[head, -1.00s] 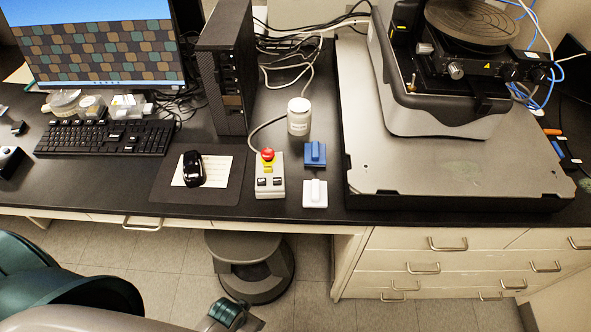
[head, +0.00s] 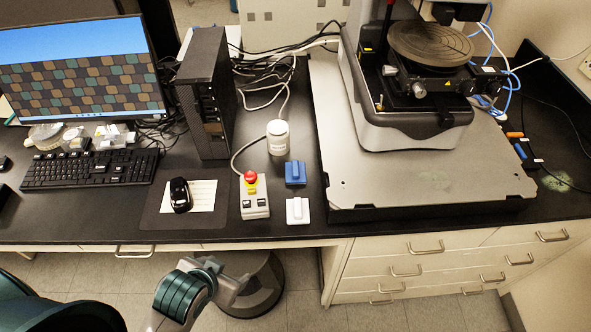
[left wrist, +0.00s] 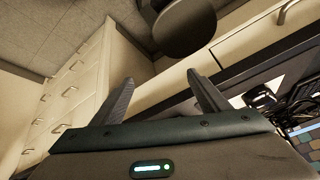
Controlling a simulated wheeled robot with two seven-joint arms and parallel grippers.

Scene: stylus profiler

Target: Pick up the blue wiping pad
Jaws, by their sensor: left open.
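The blue wiping pad (head: 295,173) lies on the black bench top, left of the profiler's grey base, with a raised grip on its top. A similar white pad (head: 297,210) lies just in front of it. My left gripper (head: 238,287) is low in front of the bench edge, over the floor and stool, well apart from the blue pad. In the left wrist view its two fingers (left wrist: 160,95) are spread with nothing between them. The blue pad does not show in that view. My right gripper is in neither view.
The profiler base (head: 430,188) is to the right. A stool (head: 262,290) and the bench front edge are near my left gripper.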

